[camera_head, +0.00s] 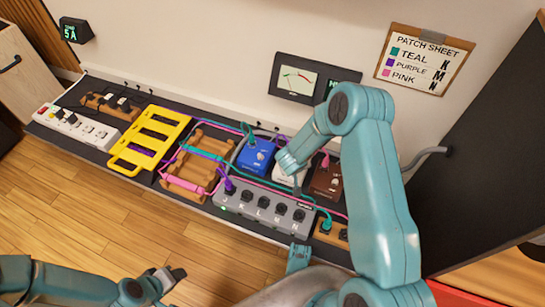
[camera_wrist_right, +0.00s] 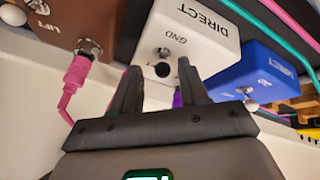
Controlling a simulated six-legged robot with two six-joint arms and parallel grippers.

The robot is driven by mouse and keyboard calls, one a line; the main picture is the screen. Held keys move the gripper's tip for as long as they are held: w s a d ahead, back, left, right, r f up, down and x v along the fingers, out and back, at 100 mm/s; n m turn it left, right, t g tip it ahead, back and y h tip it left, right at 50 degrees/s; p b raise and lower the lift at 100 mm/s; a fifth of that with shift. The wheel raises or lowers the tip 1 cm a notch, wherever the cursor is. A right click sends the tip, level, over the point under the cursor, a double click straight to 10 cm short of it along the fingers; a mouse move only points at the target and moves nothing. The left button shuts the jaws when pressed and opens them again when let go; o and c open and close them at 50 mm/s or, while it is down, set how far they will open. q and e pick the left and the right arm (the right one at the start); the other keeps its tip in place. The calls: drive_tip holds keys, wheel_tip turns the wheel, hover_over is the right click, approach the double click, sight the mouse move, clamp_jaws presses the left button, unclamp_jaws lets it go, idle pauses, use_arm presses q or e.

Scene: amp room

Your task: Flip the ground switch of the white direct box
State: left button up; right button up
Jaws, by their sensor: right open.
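The white direct box (camera_wrist_right: 205,40), printed DIRECT and GND, fills the upper middle of the right wrist view. Its small silver ground switch (camera_wrist_right: 164,52) stands by the GND label, with a dark round socket (camera_wrist_right: 162,70) close to it. My right gripper (camera_wrist_right: 160,70) is open; its two dark fingers point at the box on either side of the socket, with the switch just beyond the tips. Whether they touch the box I cannot tell. In the head view my right arm covers most of the white box (camera_head: 283,174). My left gripper (camera_head: 172,279) is low over the floor, its jaws unclear.
A blue box (camera_wrist_right: 245,72) stands on one side of the white box and a brown box (camera_wrist_right: 60,25) with a pink plug (camera_wrist_right: 78,70) on the other. A grey pedal strip (camera_head: 265,212) and pink, teal and purple cables lie in front. A meter panel (camera_head: 297,80) is behind.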

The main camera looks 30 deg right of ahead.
drive_tip(key=shift+w+d+r+g+y, duration=0.15)
drive_tip(key=shift+d+g+y, duration=0.1)
drive_tip(key=shift+g+y, duration=0.2)
drive_tip(key=shift+w+d+g+y+p, duration=0.1)
drive_tip(key=shift+g+y+p, duration=0.15)
drive_tip(key=shift+y+p, duration=0.2)
drive_tip(key=g+y+p, duration=0.1)
drive_tip(key=p, duration=0.1)
drive_tip(key=d+g+y+p, duration=0.1)
drive_tip(key=p, duration=0.1)
drive_tip(key=shift+w+y, duration=0.3)
drive_tip(key=shift+w, duration=0.05)
drive_tip(key=shift+w+d+r, duration=0.1)
drive_tip(key=shift+r, duration=0.05)
wheel_tip(320, 180, up, 17)
drive_tip(key=p, duration=0.7)
drive_tip(key=s+a+r+y+p, duration=0.1)
drive_tip(key=s+a+r+p, duration=0.1)
drive_tip(key=s+a+p, duration=0.1)
drive_tip(key=s+a+r+y+p, duration=0.1)
drive_tip(key=s+a+r+p, duration=0.2)
drive_tip(key=a+p, duration=0.3)
drive_tip(key=s+a+r+n+y+p, duration=0.1)
drive_tip(key=s+a+r+p, duration=0.2)
drive_tip(key=a+p, duration=0.2)
drive_tip(key=a, duration=0.3)
drive_tip(key=shift+s+r, duration=0.2)
drive_tip(key=shift+d, duration=0.1)
